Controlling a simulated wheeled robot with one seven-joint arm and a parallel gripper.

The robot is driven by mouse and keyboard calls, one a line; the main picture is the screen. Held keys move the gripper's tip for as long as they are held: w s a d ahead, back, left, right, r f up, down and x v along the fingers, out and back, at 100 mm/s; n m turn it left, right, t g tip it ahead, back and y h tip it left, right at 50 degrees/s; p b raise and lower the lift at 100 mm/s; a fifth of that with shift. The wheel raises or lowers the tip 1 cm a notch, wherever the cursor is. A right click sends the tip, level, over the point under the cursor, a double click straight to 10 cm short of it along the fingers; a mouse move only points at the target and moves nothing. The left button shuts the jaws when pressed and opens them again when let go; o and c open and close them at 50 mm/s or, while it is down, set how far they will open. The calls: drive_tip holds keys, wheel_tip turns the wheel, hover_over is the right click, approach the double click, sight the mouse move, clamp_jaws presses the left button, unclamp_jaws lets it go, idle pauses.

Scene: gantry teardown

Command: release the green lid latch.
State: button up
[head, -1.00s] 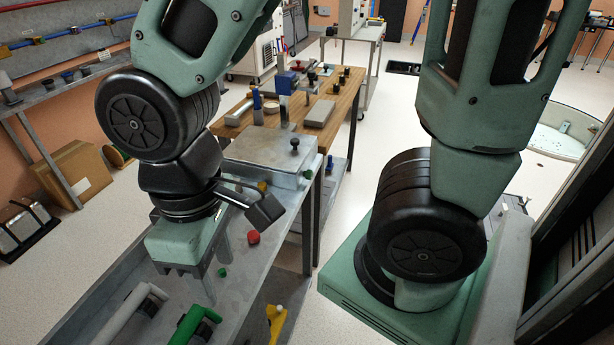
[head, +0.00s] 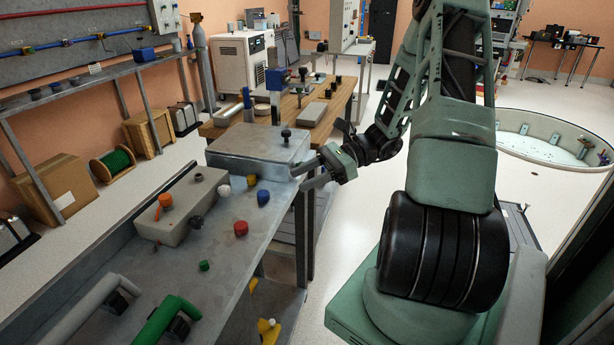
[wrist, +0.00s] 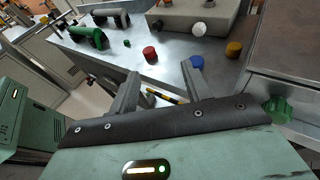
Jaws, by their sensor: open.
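A green lobed knob (wrist: 278,108), which looks like the lid latch, sits low on the side of a grey metal box (wrist: 285,55) at the right of the wrist view. In the head view the box (head: 258,150) has a lid with a dark knob on top, and I cannot make out the green latch there. My gripper (head: 299,178) is at the box's right side, beside the bench edge. In the wrist view my gripper (wrist: 160,68) is open, with nothing between its fingers; the latch is to the right of them, apart.
The metal bench (head: 215,250) carries a red cap (head: 241,228), a blue cap (head: 263,197), a green cap (head: 204,265), a grey block (head: 180,210) and a green handle (head: 168,318). A wooden table (head: 290,110) stands behind.

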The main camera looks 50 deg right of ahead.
drive_tip(key=s+d+f+m+t+h+b, duration=0.1)
drive_tip(key=s+d+f+m+t+h, duration=0.3)
drive_tip(key=d, duration=0.4)
drive_tip(key=s+d+f+m+t+h+b, duration=0.1)
drive_tip(key=s+d+f+m+t+h, duration=0.1)
drive_tip(key=s+d+m+t, duration=0.45)
drive_tip(key=w+a, duration=0.2)
drive_tip(key=w, duration=0.7)
drive_tip(key=w+a+g, duration=0.1)
drive_tip(key=w+a, duration=0.1)
drive_tip(key=w, duration=0.7)
drive_tip(key=shift+w+a+r, duration=0.2)
drive_tip(key=shift+w+a, duration=0.1)
drive_tip(key=shift+a, duration=0.05)
drive_tip(key=c, duration=1)
